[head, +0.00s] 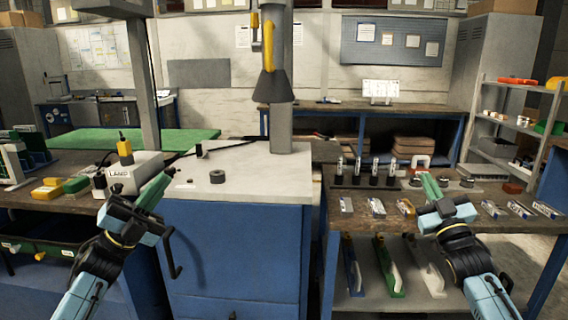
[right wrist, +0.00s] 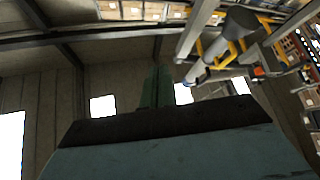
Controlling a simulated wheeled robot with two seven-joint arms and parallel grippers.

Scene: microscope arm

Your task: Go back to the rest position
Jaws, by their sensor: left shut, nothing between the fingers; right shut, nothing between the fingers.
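My left gripper (head: 160,184) is at the left in the head view, raised in front of the blue cabinet and the left bench. Its green fingers are shut with nothing between them. My right gripper (head: 430,184) is at the right in the head view, raised over the front of the right bench. It is shut and empty. In the right wrist view the green fingers (right wrist: 157,88) stand together and point up toward the ceiling and windows.
A blue cabinet (head: 235,245) with a pale top stands between the arms, a black round part (head: 217,177) on it. A lamp box (head: 132,172) is beside the left gripper. The right bench (head: 345,222) holds several small packets and upright black-based parts. A grey column (head: 281,120) rises behind.

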